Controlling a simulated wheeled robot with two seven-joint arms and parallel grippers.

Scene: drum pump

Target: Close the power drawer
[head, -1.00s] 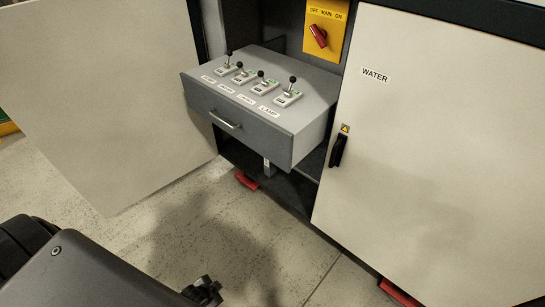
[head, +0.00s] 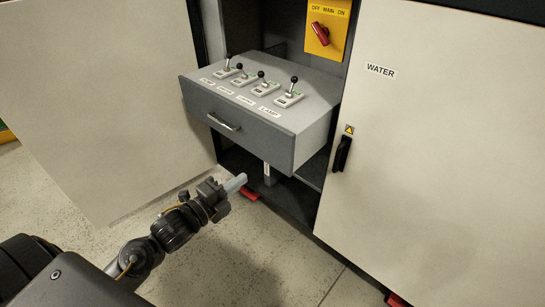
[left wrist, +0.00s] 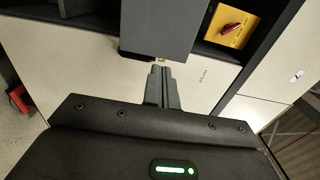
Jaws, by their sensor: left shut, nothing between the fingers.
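The power drawer (head: 236,128) is a grey box pulled out of the dark cabinet, with a metal bar handle (head: 224,122) on its dark grey front. Several black-knobbed levers stand on its top. My left gripper (head: 236,184) is shut and empty, in front of and below the drawer front, apart from it in the head view. In the left wrist view, its fingers (left wrist: 160,78) point at a dark grey block that looks like the drawer (left wrist: 156,32); contact cannot be told there. My right gripper is not in view.
A pale door (head: 95,100) stands open on the left. The closed WATER door (head: 440,150), with a black handle (head: 341,153), is on the right. A yellow panel with a red main switch (head: 321,33) is above. Red pieces lie low at the cabinet base. Floor in front is clear.

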